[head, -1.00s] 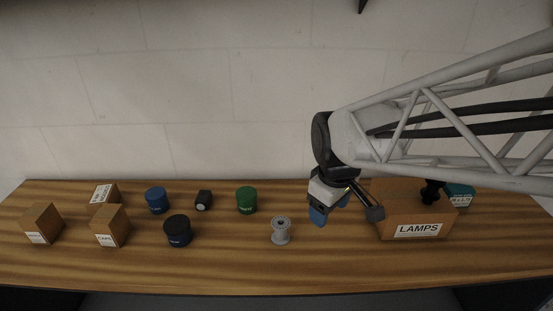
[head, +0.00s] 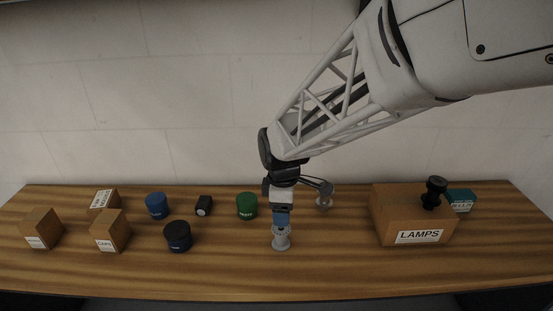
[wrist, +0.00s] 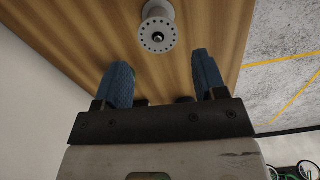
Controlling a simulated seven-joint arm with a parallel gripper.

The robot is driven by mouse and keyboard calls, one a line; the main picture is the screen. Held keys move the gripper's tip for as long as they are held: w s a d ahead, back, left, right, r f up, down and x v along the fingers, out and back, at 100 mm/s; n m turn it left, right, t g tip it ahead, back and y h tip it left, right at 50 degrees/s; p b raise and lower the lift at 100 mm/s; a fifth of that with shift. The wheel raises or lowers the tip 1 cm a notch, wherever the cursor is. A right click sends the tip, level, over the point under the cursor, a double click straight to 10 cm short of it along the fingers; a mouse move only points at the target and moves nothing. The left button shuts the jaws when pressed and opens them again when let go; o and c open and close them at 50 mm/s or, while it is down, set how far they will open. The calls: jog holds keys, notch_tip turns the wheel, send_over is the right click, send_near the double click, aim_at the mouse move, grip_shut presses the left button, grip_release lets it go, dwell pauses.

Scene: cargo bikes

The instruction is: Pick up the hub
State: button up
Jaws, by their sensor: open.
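The hub (head: 281,242) is a grey, spool-shaped part with wide flanges, standing upright near the front middle of the wooden table. In the wrist view the hub (wrist: 157,35) shows its round, holed flange and dark centre axle just ahead of the fingertips. My gripper (head: 282,222) is over the hub in the head view and hides its upper part. In the wrist view my gripper (wrist: 161,62) has its two blue fingers apart with only bare wood between them. I cannot tell whether a finger touches the hub.
A second grey part (head: 324,204) stands behind to the right. A LAMPS box (head: 390,215) with a black object (head: 434,192) is farther right. A green tin (head: 247,206), dark blue tin (head: 177,237) and cartons (head: 110,231) are left. The table's front edge is close.

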aim_at(282, 229)
jog(key=shift+f, duration=1.3)
jog(key=shift+f, duration=0.1)
jog(key=shift+w+f, duration=0.15)
jog(key=shift+f, duration=2.35)
jog(key=shift+c, duration=0.3)
jog(key=c, duration=0.7)
jog(key=shift+r, duration=0.1)
